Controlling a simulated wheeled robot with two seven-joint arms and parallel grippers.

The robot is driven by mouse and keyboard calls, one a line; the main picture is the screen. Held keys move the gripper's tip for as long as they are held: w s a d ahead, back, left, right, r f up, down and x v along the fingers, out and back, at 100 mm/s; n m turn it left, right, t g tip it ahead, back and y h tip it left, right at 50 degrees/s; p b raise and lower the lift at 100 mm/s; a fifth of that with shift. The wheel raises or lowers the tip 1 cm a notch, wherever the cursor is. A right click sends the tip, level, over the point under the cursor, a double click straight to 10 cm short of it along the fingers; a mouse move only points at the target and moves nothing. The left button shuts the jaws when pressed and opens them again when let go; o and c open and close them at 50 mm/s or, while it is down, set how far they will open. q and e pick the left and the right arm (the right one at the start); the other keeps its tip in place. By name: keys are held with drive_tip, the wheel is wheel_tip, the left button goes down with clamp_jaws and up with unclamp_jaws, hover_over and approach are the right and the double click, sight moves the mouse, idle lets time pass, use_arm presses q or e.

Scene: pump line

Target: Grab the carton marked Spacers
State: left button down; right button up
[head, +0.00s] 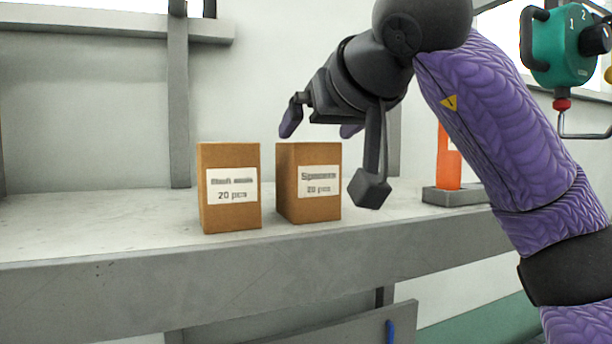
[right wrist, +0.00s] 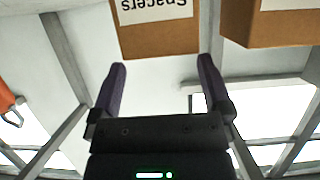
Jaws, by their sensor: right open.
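The brown carton labelled Spacers, 20 pcs (head: 295,205) stands upright on the grey shelf, right of a similar carton. It also shows upside down at the top of the right wrist view (right wrist: 158,42), with its label readable. My right gripper (head: 322,131) is open and empty, just above and around the top of the Spacers carton in the head view. In the right wrist view its two purple fingers (right wrist: 161,72) are spread apart, pointing toward the carton. I cannot tell whether a finger touches it. My left gripper is not in view.
The second carton (head: 230,215), also marked 20 pcs, stands close on the left with a narrow gap. The grey shelf (head: 100,225) is clear to the left. An orange object (head: 448,160) on a grey base stands at the right. A green control box (head: 562,47) hangs upper right.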

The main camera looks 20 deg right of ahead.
drive_tip(key=x, duration=0.4)
drive_tip(key=shift+w+a+f+p, duration=0.1)
drive_tip(key=shift+w+f+p, duration=0.15)
drive_tip(key=shift+f, duration=0.25)
drive_tip(key=shift+s, duration=0.1)
drive_tip(key=c, duration=1.2)
